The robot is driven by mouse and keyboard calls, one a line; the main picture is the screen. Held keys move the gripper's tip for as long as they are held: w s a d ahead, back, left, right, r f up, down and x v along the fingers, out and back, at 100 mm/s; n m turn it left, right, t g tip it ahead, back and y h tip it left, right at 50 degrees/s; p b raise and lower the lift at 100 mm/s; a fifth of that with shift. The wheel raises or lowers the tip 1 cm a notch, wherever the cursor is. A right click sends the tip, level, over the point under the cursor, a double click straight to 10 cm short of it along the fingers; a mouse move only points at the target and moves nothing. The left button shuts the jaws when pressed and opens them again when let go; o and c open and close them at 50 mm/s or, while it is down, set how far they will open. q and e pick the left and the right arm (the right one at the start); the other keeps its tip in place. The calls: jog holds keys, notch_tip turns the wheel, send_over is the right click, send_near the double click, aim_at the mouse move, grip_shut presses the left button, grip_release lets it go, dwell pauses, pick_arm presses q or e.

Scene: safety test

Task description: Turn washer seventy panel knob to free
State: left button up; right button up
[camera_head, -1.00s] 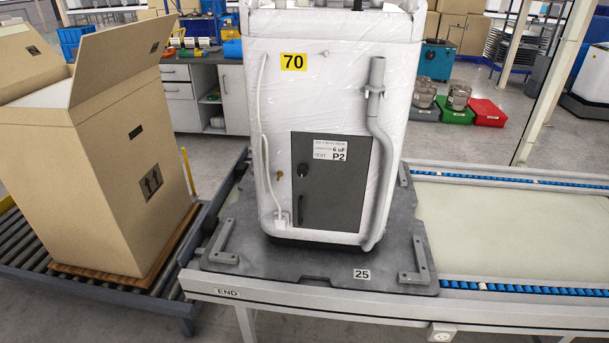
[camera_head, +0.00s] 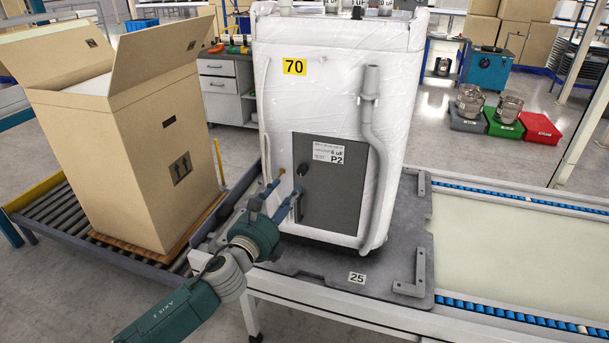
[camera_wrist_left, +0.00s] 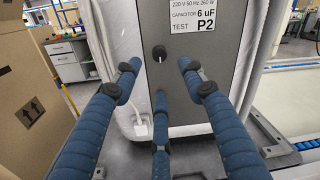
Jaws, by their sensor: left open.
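The white-wrapped washer (camera_head: 335,95) carries a yellow 70 label (camera_head: 294,67) and stands upright. Its dark grey panel (camera_head: 335,195) bears a P2 label and a round black knob (camera_head: 302,170). In the left wrist view the knob (camera_wrist_left: 159,53) shows a white mark at its lower edge. My left gripper (camera_head: 288,182) is open, with blue fingers pointing at the panel, just below and left of the knob in the head view. In the left wrist view its fingers (camera_wrist_left: 158,74) are spread below and beside the knob, apparently not touching it. The panel's handle is mostly hidden behind a finger.
The washer stands on a grey pallet (camera_head: 385,262) marked 25, with raised corner brackets. A grey hose (camera_head: 372,130) runs down its right side. A tall open cardboard box (camera_head: 125,150) stands on rollers at the left. The conveyor (camera_head: 510,250) at the right is clear.

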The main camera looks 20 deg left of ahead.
aim_at(300, 173)
pick_arm(q)
jog(key=w, duration=0.7)
jog(key=w+d, duration=0.1)
jog(key=w, duration=0.2)
jog(key=shift+w+f, duration=0.15)
jog(key=shift+a, duration=0.1)
grip_shut()
